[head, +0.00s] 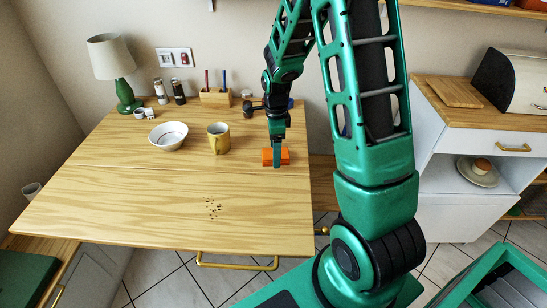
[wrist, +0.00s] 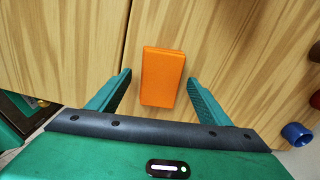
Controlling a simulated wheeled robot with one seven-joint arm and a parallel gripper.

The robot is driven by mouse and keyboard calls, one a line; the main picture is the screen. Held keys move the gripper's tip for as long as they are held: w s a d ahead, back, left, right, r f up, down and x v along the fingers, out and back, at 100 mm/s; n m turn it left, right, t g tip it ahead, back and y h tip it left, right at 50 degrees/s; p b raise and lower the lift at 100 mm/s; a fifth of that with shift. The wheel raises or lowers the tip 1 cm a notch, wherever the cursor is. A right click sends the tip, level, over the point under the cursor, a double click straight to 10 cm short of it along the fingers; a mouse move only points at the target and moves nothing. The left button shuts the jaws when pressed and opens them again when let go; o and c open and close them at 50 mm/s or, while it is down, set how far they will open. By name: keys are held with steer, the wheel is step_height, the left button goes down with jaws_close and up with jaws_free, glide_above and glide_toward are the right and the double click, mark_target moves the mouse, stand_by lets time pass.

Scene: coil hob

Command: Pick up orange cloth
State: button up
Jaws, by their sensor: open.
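The orange cloth (head: 267,157) is a small folded block lying on the wooden table near its right edge. In the wrist view the orange cloth (wrist: 162,77) lies on the wood ahead of the fingers and centred between them. My gripper (head: 277,163) is over the cloth and hides part of it in the head view. In the wrist view my gripper (wrist: 158,85) is open, with one finger to each side of the cloth and a gap on both sides. The fingers hold nothing.
A yellow mug (head: 218,138) and a white bowl (head: 168,136) stand left of the cloth. A wooden holder (head: 215,98), shakers (head: 179,92) and a lamp (head: 114,62) stand at the back.

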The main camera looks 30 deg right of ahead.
steer(key=shift+f, duration=0.1)
steer(key=c, duration=1.1)
steer(key=shift+c, duration=0.2)
steer(key=shift+r, duration=0.4)
steer(key=r, duration=0.3)
steer(key=shift+a+r, duration=0.2)
steer(key=shift+r, duration=0.2)
steer(key=s+a+r, duration=0.4)
steer(key=a+r, duration=0.2)
steer(key=a, duration=0.4)
steer(key=shift+a+r, duration=0.25)
steer(key=shift+a, duration=0.05)
